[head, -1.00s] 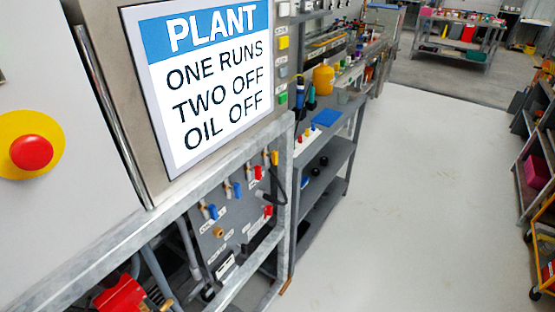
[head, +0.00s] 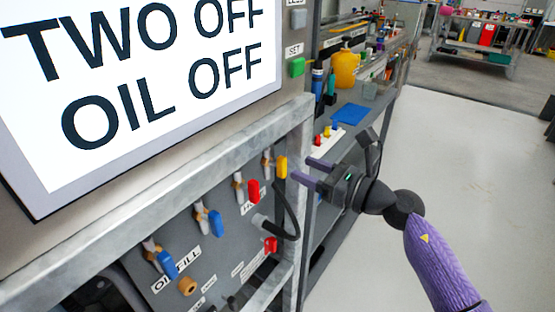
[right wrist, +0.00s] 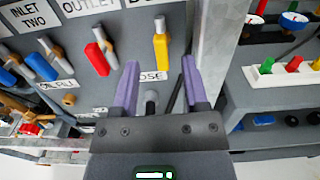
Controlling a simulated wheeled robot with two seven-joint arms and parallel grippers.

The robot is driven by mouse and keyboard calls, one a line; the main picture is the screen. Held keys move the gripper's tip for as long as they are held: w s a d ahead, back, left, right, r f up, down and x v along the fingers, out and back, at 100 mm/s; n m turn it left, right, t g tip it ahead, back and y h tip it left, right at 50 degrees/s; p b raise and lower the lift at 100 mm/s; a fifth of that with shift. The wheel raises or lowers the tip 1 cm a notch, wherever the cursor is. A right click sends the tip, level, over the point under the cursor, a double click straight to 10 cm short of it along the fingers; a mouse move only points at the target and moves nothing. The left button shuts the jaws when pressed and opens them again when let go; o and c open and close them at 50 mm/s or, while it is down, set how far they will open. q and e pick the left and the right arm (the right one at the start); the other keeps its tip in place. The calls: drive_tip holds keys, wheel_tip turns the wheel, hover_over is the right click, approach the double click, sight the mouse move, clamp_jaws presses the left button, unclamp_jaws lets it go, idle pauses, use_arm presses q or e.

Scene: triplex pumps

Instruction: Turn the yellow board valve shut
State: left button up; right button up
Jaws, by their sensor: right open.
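The yellow board valve (head: 281,167) is the rightmost of a row of coloured lever valves on the grey board, by the metal frame post. In the right wrist view its yellow handle (right wrist: 161,52) hangs down from a metal stem, ahead of and between my fingers. My right gripper (head: 316,172) is open and empty, its two purple fingers pointing at the valve from the right. In the right wrist view the fingertips (right wrist: 160,72) are apart, a little short of the handle or just below it; I see no contact. My left gripper is not in view.
A red valve (head: 253,190) and blue valves (head: 216,222) sit left of the yellow one. The frame post (head: 297,200) stands close beside my gripper. A black hose (head: 290,212) loops below.

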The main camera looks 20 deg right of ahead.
sight(286, 162)
drive_tip(key=b+x, duration=0.1)
drive_tip(key=x, duration=0.5)
drive_tip(key=shift+w+f, duration=0.1)
clamp_jaws()
